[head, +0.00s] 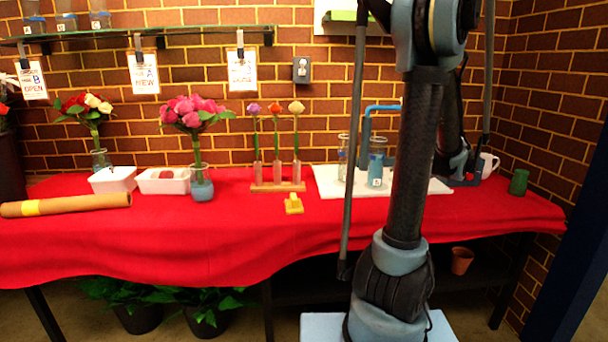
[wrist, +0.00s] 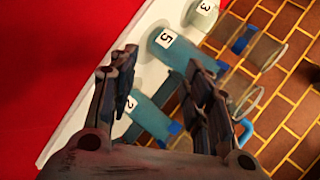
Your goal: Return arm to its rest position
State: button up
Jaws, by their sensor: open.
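My gripper (wrist: 160,68) is open in the wrist view, its two dark fingers spread with nothing held between them. In the head view, my gripper (head: 460,178) is low over the right end of the table, beside a white mug (head: 488,165). My arm (head: 412,160) rises in front of the table and bends over toward the wall. In the wrist view, blue-filled vessels labelled 5 (wrist: 180,50) and 2 (wrist: 145,118) show beyond the fingers; the fingers partly hide them. I cannot tell the gap between fingers and vessels.
The red-covered table (head: 255,235) bears a white board (head: 328,180) with glass vessels, a wooden flower stand (head: 277,187), two bouquets, white bins and a cardboard tube (head: 65,205). A green cup (head: 518,182) stands near the right edge. A shelf with hanging cards is above left.

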jog(key=s+a+f+n+g+h, duration=0.15)
jog(key=s+a+n+g, duration=0.3)
jog(key=s+a, duration=1.05)
jog(key=s+a+f+n+g+h, duration=0.1)
jog(key=s+f, duration=0.3)
jog(key=s, duration=0.4)
jog(key=s+a+f+n+g+h, duration=0.2)
jog(key=s+f+n+h, duration=0.1)
jog(key=s, duration=0.6)
jog(key=shift+s+f+n, duration=0.3)
jog(key=shift+f+n, duration=0.2)
jog(key=shift+n, duration=0.05)
